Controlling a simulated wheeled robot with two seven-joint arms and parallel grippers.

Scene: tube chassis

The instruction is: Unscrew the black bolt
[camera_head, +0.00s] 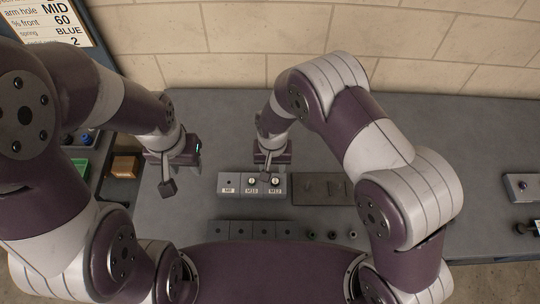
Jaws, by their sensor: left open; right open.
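A grey block (237,191) with labels lies on the table, with two pale round pieces at its middle and right positions and a dark spot at its left one. I cannot make out for sure which piece is the black bolt. Several small dark round pieces (332,235) stand in a row near the front. My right gripper (267,174) is open, pointing down just above the back right part of the labelled block; it hides part of that block. My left gripper (168,188) is open and empty over bare table to the left of the block.
A dark slotted plate (320,199) sits right of the labelled block. A row of small grey blocks (261,229) lies in front. At the far right are a light grey block (519,181) and a dark tool (524,228). Bins (124,166) stand at left. The table's right middle is clear.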

